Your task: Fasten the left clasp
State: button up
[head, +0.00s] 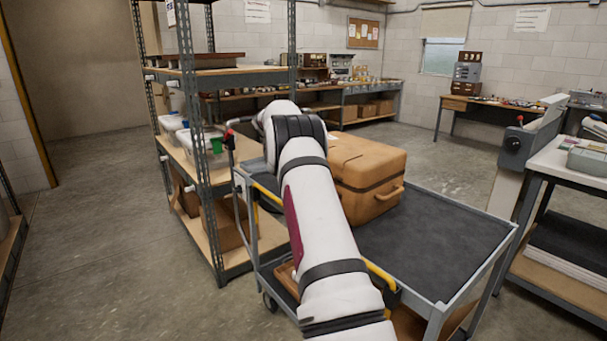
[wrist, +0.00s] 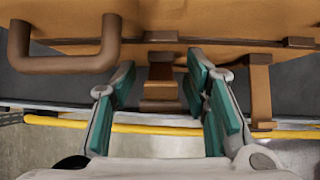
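A tan suitcase (head: 368,172) lies on the cart in the head view, partly hidden by my arm. Its near side fills the top of the wrist view (wrist: 220,22). There, a brown strap-like clasp (wrist: 160,88) hangs between the teal fingers of my gripper (wrist: 160,76). The gripper is open, with a gap visible on both sides of this clasp. A second brown clasp (wrist: 260,88) hangs to the right, outside the fingers. A brown handle (wrist: 66,63) sticks out at the left. In the head view my gripper is hidden behind my arm.
The cart (head: 435,240) has a dark top with free room right of the suitcase. Its yellow rail (wrist: 60,122) runs below the suitcase in the wrist view. A metal shelf (head: 205,180) stands close on the left. A workbench (head: 570,160) stands at the right.

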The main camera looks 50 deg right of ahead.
jog(key=shift+f, duration=0.15)
jog(key=v, duration=1.2)
dwell(0.4)
